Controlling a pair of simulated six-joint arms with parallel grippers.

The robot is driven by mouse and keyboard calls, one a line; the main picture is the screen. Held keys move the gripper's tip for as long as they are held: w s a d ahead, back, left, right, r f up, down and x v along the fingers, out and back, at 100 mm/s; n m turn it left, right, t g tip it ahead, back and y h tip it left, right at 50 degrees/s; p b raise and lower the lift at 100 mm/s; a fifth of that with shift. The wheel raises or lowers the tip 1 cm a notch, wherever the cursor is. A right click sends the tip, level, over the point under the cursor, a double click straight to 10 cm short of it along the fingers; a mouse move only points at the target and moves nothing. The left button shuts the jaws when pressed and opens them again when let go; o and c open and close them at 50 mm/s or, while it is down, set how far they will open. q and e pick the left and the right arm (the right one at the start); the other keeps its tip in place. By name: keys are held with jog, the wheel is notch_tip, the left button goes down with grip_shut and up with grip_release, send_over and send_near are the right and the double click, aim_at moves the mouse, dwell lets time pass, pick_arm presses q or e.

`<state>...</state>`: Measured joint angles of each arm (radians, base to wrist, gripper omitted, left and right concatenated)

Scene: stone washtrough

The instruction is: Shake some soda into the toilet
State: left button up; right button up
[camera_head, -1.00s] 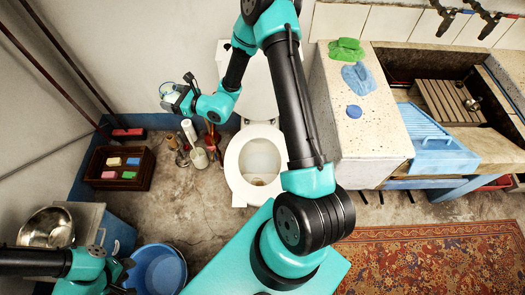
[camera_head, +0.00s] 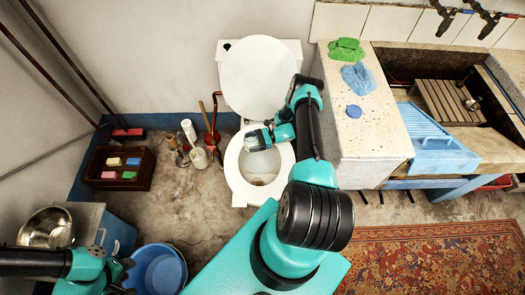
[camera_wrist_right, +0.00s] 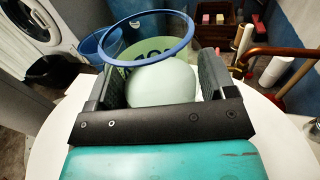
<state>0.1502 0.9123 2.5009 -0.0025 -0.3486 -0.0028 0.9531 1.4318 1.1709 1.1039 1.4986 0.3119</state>
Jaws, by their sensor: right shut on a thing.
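The white toilet (camera_head: 236,178) stands at the back middle with its lid up and its bowl open. My right gripper (camera_head: 260,140) is over the rear part of the bowl. In the right wrist view (camera_wrist_right: 155,85) it is shut on a clear soda jar (camera_wrist_right: 121,47) with a blue rim. A pale rounded mass and a green label with dark letters show through the jar; the jar is mostly hidden in the head view. I cannot tell whether any soda is leaving it. My left gripper (camera_head: 126,276) is open and empty at the lower left.
Bottles and brushes (camera_head: 190,150) stand left of the toilet, near a crate of soaps (camera_head: 97,172). A blue basin (camera_head: 160,272) and a metal bowl (camera_head: 48,228) are at the lower left. A speckled stone counter (camera_head: 345,125) borders the toilet's right side.

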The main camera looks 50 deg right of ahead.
jog(key=s+d+f+n+g, duration=0.1)
jog(key=s+d+f, duration=0.1)
jog(key=s+f, duration=0.3)
jog(key=shift+y, duration=0.4)
jog(key=shift+s+d+g, duration=0.1)
jog(key=shift+d+g, duration=0.05)
jog(key=shift+g, duration=0.15)
jog(key=shift+s+d+r+n+g+h, duration=0.15)
jog(key=shift+d+n+g+h, duration=0.45)
jog(key=shift+h, duration=0.9)
jog(key=shift+w+d+r+n+g+h, duration=0.15)
jog(key=shift+d+n+g+h, duration=0.35)
jog(key=shift+h, duration=1)
jog(key=shift+s+d+r+n+g+h, duration=0.2)
jog(key=shift+d+n+h, duration=0.2)
jog(key=shift+d+h, duration=0.75)
jog(key=shift+a+h, duration=0.35)
